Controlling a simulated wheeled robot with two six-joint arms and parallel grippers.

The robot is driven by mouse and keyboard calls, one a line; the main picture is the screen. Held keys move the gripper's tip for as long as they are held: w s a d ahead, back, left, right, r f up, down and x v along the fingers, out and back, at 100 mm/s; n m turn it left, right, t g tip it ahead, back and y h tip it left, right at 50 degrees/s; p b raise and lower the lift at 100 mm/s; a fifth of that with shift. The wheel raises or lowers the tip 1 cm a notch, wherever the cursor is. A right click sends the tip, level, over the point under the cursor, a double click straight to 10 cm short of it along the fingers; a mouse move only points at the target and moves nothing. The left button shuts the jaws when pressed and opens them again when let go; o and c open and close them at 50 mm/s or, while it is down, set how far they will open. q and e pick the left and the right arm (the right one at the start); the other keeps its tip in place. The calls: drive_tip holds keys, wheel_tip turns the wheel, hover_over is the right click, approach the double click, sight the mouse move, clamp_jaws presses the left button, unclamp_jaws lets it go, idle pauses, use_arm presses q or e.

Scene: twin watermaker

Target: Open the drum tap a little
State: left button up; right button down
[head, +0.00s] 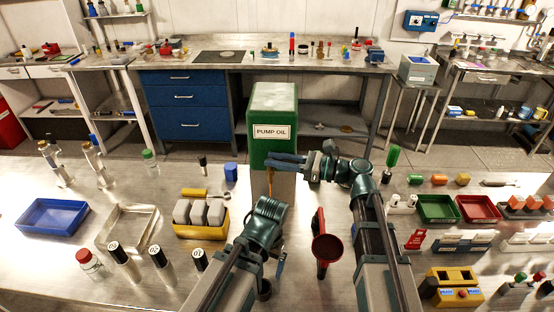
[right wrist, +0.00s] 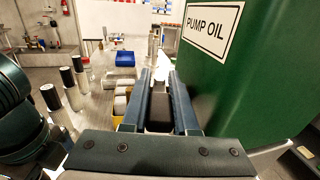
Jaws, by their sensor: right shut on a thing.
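The green drum (head: 273,110) with a "PUMP OIL" label stands at the middle of the far side of the bench. It also fills the right of the right wrist view (right wrist: 265,85). A brass-coloured part of the drum tap (head: 270,181) shows below the drum's front; the rest is hidden by my right gripper. My right gripper (head: 271,161) reaches leftward across the drum's lower front and is shut on the tap. In the right wrist view a dark block (right wrist: 159,112) sits between its fingers. My left arm is bent low before the drum; its finger opening is unclear.
A yellow caddy (head: 203,230) with grey blocks, a blue tray (head: 52,217) and several black-capped cylinders are left. Green (head: 437,220) and red trays (head: 478,221) are right.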

drive_tip(key=shift+s+m+t, duration=0.1)
drive_tip(key=shift+m+t, duration=0.4)
drive_tip(key=shift+t, duration=0.2)
drive_tip(key=c, duration=1)
unclamp_jaws()
drive_tip(key=shift+o, duration=0.2)
drive_tip(key=v, duration=1.3)
drive_tip(key=shift+s+d+r, duration=0.15)
drive_tip(key=shift+d+r, duration=0.05)
drive_tip(key=shift+d, duration=0.15)
